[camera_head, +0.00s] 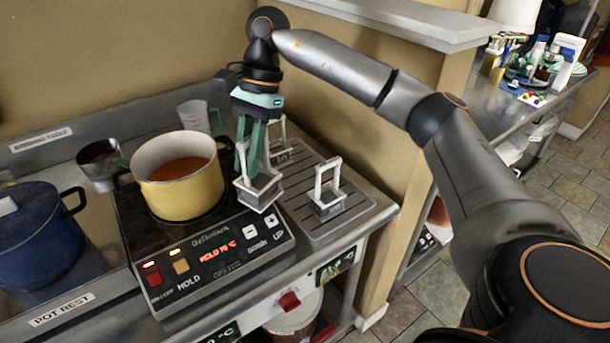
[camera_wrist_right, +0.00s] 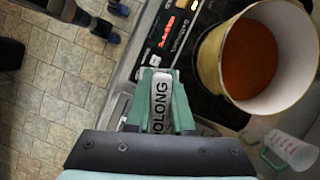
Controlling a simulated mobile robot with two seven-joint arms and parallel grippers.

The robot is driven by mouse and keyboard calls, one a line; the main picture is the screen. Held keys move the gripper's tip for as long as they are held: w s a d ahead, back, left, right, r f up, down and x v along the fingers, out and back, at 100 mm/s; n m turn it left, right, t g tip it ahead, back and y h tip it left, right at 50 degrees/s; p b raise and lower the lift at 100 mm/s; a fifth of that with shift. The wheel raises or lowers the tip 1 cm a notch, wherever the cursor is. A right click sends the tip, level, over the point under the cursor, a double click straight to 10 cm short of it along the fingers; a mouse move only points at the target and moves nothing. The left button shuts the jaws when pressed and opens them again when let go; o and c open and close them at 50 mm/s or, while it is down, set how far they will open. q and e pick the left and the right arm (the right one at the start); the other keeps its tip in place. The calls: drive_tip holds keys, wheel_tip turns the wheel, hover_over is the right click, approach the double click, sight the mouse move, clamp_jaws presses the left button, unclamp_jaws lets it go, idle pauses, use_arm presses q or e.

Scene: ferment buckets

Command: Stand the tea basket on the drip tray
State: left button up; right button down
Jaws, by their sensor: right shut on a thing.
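My right gripper (camera_head: 250,150) points down and is shut on the handle of a tea basket (camera_head: 258,192). The basket hangs roughly upright, just right of the yellow pot and over the right side of the hot plate. In the wrist view the green fingers grip a pale handle plate (camera_wrist_right: 160,100) reading "OOLONG". The grey ribbed drip tray (camera_head: 345,227) lies right of the hot plate. Another basket with a square handle (camera_head: 328,190) stands at its middle. A further basket (camera_head: 279,143) is at its back, partly hidden by the gripper. My left gripper is out of view.
The yellow pot (camera_head: 190,196) of reddish liquid sits on the black hot plate (camera_head: 235,245); it is close to the fingers in the wrist view (camera_wrist_right: 215,75). A measuring jug (camera_head: 194,114) stands behind. A wall bounds the tray's right. The tray's front part is bare.

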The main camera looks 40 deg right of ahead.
drive_tip(key=w+d+r+m+t+h+p, duration=0.1)
drive_tip(key=w+d+m+t+h, duration=0.2)
drive_tip(key=d+m, duration=0.65)
drive_tip(key=w+d+r+m+t+h+p, duration=0.15)
drive_tip(key=w+d+m, duration=0.25)
drive_tip(key=d+m, duration=0.5)
wheel_tip(320, 180, down, 14)
drive_tip(key=d+m+t+b, duration=0.1)
drive_tip(key=m+b, duration=0.2)
drive_tip(key=shift+d, duration=0.3)
drive_tip(key=shift+w+f+m, duration=0.1)
drive_tip(key=shift+f+m, duration=0.1)
drive_tip(key=shift+m, duration=0.05)
drive_tip(key=c, duration=0.8)
unclamp_jaws()
